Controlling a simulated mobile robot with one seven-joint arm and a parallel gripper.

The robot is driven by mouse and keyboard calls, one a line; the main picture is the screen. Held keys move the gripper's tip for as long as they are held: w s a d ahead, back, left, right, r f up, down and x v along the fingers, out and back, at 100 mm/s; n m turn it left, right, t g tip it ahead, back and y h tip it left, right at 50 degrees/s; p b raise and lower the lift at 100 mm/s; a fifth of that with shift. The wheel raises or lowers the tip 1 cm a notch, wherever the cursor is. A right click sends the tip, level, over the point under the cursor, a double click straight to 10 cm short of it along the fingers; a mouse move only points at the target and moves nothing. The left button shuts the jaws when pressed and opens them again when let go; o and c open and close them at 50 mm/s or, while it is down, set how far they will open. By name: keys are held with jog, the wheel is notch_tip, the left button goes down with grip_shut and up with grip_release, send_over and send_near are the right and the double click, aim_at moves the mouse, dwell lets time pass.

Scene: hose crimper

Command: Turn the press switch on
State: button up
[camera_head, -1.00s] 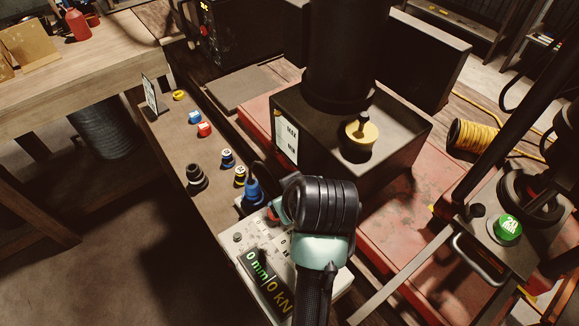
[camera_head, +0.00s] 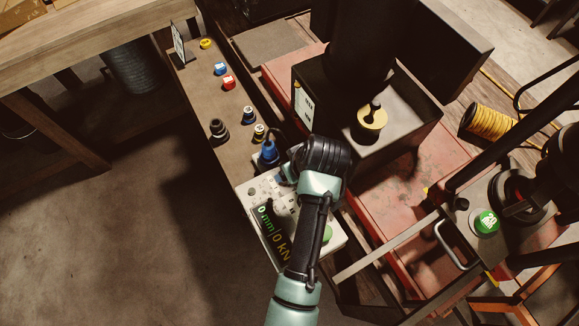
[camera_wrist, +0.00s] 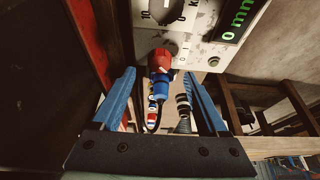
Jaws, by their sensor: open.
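The pale control box (camera_head: 245,195) carries a lit display (camera_head: 268,225). In the wrist view its face (camera_wrist: 210,55) shows 0 and 1 marks beside a red knob (camera_wrist: 160,60), which looks like the press switch. I cannot tell its setting for sure. My gripper (camera_wrist: 160,75) is open, with its two blue fingers either side of the red knob in the picture. I cannot tell whether they touch it. In the head view my wrist covers the knob and most of the fingers.
Several coloured parts, including a red one (camera_head: 228,83), line the narrow bench. A green button (camera_head: 487,222) is on a machine at right. The floor (camera_head: 90,230) at left is clear.

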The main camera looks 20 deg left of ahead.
jog(key=shift+x, duration=2.65)
grip_shut()
